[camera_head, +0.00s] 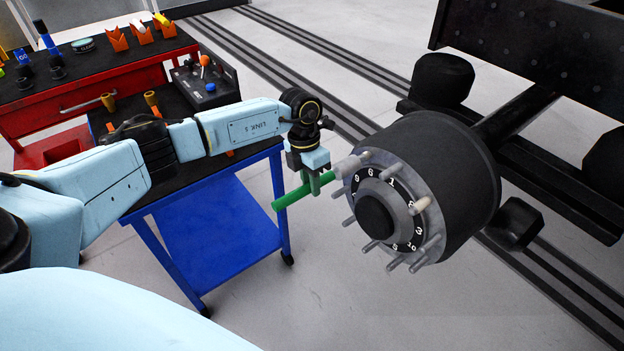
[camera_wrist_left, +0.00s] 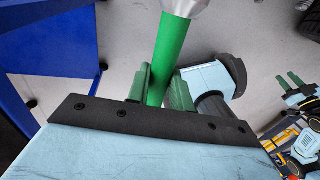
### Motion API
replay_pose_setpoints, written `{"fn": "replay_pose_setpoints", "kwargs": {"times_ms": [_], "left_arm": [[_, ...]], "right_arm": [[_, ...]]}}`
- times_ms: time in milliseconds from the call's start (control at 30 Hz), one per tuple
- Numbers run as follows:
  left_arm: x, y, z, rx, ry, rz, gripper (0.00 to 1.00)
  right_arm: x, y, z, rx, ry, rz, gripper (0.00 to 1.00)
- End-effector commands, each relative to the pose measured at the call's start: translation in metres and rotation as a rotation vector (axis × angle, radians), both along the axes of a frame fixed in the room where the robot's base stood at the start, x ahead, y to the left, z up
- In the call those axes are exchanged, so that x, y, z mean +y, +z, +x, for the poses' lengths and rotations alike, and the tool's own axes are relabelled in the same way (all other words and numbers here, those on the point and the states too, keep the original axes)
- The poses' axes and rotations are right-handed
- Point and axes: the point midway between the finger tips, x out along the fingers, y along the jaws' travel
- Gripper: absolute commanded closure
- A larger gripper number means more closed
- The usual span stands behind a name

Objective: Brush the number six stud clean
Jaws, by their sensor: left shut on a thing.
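My left gripper (camera_head: 316,184) is shut on the green handle of a brush (camera_head: 290,196). The handle also shows between the green fingers in the left wrist view (camera_wrist_left: 171,55). The brush's grey head (camera_head: 346,166) points at the upper left of the wheel hub (camera_head: 382,212), by the studs near the 9 and the 6. The number six stud (camera_head: 366,156) seems to stand at the brush head's tip; I cannot tell if they touch. The hub has a black ring of white numbers and several grey studs. A tan stud (camera_head: 421,204) stands near the 2.
A blue cart (camera_head: 216,230) stands left below my arm. A red workbench (camera_head: 75,118) with orange holders is behind it. A dark axle and frame (camera_head: 525,112) lie behind the hub. Green gripper fingers (camera_wrist_left: 290,80), apparently my right ones, show small in the left wrist view.

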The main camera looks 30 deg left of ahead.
Motion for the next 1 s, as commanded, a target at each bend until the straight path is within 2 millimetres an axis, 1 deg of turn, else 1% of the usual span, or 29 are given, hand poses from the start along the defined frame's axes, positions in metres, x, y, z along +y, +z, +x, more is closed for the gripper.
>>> {"fn": "replay_pose_setpoints", "kwargs": {"times_ms": [167, 667, 1000], "left_arm": [[-0.003, -0.001, 0.005, -0.002, -0.001, -0.001, 1.0], [-0.014, -0.001, 0.033, -0.001, -0.001, 0.0, 1.0], [-0.015, 0.001, 0.036, -0.001, -0.001, 0.0, 1.0]], "right_arm": [[0.0, -0.005, 0.0, 0.0, 0.0, 0.0, 0.64], [0.0, -0.031, 0.0, 0.0, 0.0, 0.0, 0.64], [0.0, -0.032, 0.0, 0.0, 0.0, 0.0, 0.64]]}}
